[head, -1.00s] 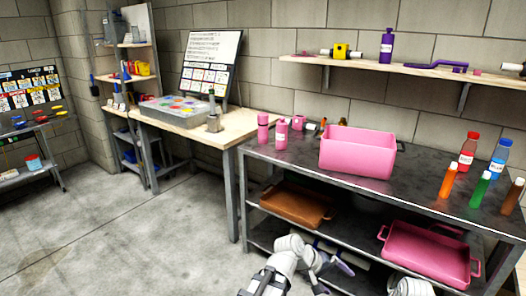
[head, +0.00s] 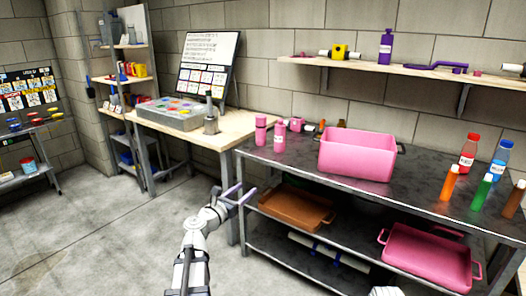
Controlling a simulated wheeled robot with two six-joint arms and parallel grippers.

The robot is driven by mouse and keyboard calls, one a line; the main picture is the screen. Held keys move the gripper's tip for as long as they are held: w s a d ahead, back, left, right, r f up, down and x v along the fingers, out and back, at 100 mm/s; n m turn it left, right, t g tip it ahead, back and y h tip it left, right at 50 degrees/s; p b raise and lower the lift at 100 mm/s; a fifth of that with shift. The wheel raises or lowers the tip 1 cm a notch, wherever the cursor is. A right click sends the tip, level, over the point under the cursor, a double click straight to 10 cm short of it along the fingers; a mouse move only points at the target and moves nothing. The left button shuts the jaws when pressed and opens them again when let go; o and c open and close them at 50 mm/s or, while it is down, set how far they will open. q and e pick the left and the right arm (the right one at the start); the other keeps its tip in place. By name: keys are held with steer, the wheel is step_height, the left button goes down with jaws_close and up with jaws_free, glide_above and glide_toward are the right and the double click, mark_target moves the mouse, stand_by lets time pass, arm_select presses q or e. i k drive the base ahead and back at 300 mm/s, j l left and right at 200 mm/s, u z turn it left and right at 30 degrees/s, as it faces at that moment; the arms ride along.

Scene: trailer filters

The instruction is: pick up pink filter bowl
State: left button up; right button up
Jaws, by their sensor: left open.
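On that table a large pink bin (head: 356,158) stands in the middle. A small pink piece (head: 297,125) sits behind and left of it, beside two pink bottles (head: 261,130); it may be the pink filter bowl, but it is too small to tell. A pink tray with handles (head: 428,257) lies on the lower shelf.
A brown tray (head: 297,207) is on the lower shelf at left. Red (head: 467,153), blue, orange and green bottles stand at the table's right. A wall shelf (head: 400,68) holds purple and yellow items. The floor at left is clear.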

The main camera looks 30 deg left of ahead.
mark_target(261, 134)
steer(key=i+j+z, duration=0.1)
steer(key=i+j, duration=1.4)
steer(key=i, duration=0.05)
